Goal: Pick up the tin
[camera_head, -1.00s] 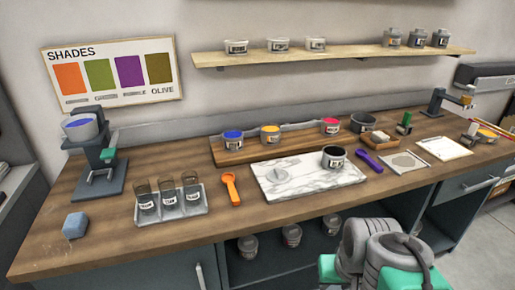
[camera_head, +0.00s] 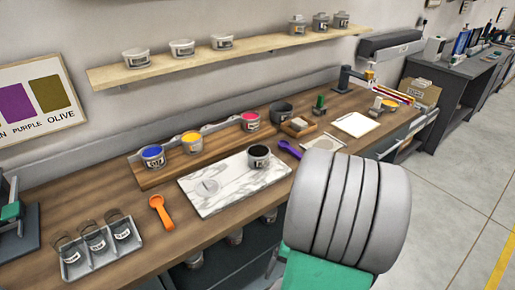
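Several tins are in view, and I cannot tell which one the task means. A tin of black ink (camera_head: 259,157) stands on the white marble slab (camera_head: 225,190). Tins of blue ink (camera_head: 153,158), yellow ink (camera_head: 192,143) and pink ink (camera_head: 250,122) stand upright on the wooden rack behind it. A dark grey tin (camera_head: 281,113) stands at the rack's right end. More tins, such as a white one (camera_head: 136,58) and a grey one (camera_head: 300,26), line the wall shelf. My arm's grey ribbed link shows at lower right; my gripper is out of view.
On the bench are an orange tool (camera_head: 160,212), a purple tool (camera_head: 290,149) and a tray of small jars (camera_head: 75,267). A clamp stand (camera_head: 345,78) is at the far end. Open floor (camera_head: 450,195) lies to the right.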

